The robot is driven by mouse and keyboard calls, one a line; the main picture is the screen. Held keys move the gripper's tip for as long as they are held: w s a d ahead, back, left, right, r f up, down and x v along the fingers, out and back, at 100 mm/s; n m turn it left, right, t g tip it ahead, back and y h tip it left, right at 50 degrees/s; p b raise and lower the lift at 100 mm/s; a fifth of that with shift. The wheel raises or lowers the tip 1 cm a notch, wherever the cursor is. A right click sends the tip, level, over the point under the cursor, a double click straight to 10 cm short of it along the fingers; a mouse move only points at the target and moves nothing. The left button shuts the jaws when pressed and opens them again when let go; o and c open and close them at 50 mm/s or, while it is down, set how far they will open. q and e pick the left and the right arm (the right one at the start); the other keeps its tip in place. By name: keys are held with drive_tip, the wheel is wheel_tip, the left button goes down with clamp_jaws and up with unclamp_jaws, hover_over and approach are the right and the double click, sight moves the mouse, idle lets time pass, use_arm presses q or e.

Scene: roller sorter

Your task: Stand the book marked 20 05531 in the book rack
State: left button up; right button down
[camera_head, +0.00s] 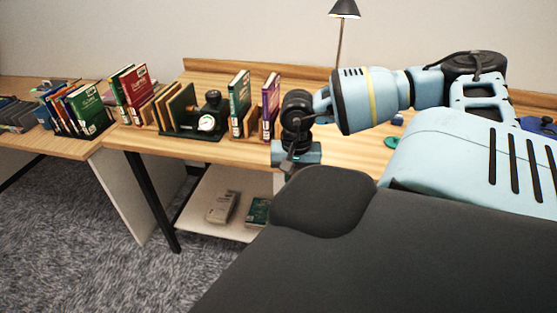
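Wooden racks on the desk hold upright books. The left rack (165,103) has a red book (135,86) and a green one beside it. The right rack (251,124) has a green book (238,103) and a purple book (270,105). No number is readable, so I cannot tell which book is 20 05531. A grey book (222,206) and a dark green book (258,211) lie on the low shelf under the desk. My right gripper (297,155) is over the desk's front edge, right of the purple book. Its fingers are not clearly visible. My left gripper is not in view.
A dark device with a round dial (207,122) stands between the racks. More books, including a green one (87,109), stand on the left table (70,145). A lamp (344,9) rises behind my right arm, which covers much of the desk. Carpet (90,230) is open at front left.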

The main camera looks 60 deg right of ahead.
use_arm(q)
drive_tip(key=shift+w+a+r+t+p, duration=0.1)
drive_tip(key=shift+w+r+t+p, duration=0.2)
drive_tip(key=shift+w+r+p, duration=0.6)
use_arm(e)
drive_tip(key=a+f+n, duration=0.4)
drive_tip(key=a, duration=0.4)
drive_tip(key=a+f+n, duration=0.3)
drive_tip(key=a, duration=0.6)
drive_tip(key=a+f+n, duration=0.4)
drive_tip(key=a, duration=0.4)
drive_tip(key=shift+w+a+f+n, duration=0.3)
drive_tip(key=shift+w+a+f, duration=0.05)
drive_tip(key=shift+a, duration=0.05)
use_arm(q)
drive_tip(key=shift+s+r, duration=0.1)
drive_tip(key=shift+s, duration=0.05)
